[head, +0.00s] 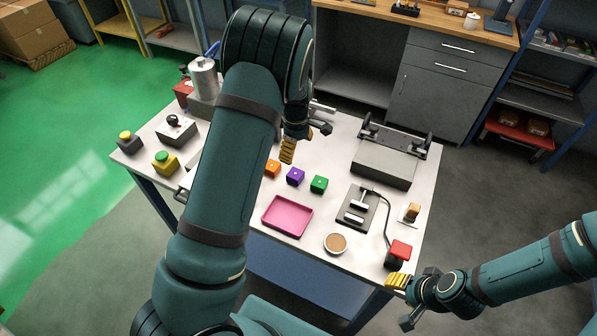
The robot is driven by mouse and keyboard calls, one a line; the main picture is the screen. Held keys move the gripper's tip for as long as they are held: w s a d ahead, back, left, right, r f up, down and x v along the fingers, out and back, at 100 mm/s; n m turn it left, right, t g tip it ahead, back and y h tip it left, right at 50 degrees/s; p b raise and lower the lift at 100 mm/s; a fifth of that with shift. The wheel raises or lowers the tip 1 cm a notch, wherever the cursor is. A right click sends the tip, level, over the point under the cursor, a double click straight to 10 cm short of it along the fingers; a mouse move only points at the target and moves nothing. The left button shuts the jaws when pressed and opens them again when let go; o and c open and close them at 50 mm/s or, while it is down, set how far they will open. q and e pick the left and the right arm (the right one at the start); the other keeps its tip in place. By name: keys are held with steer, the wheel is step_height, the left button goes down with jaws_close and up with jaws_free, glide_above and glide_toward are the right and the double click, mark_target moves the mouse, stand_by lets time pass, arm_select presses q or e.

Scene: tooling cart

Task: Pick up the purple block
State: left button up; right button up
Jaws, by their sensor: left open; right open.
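The purple block (295,176) sits on the white cart top (330,215), between an orange block (272,168) on its left and a green block (319,184) on its right. My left gripper (304,142) is open and empty, above and behind the blocks in the picture, apart from the purple block. One of its fingers shows a yellow pad. My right gripper (402,301) is open and empty at the cart's front right edge, near a red-topped item (398,254), far from the purple block.
A pink tray (287,216) and a small round brown-filled dish (336,243) lie in front of the blocks. A dark fixture (358,207) and a large grey device (384,165) stand to the right. Button boxes (166,162) stand at left. My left arm hides part of the cart top.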

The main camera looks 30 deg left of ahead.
mark_target(295, 173)
arm_select(q)
steer(key=f, duration=1.3)
steer(key=shift+a, duration=0.3)
steer(key=c, duration=1.4)
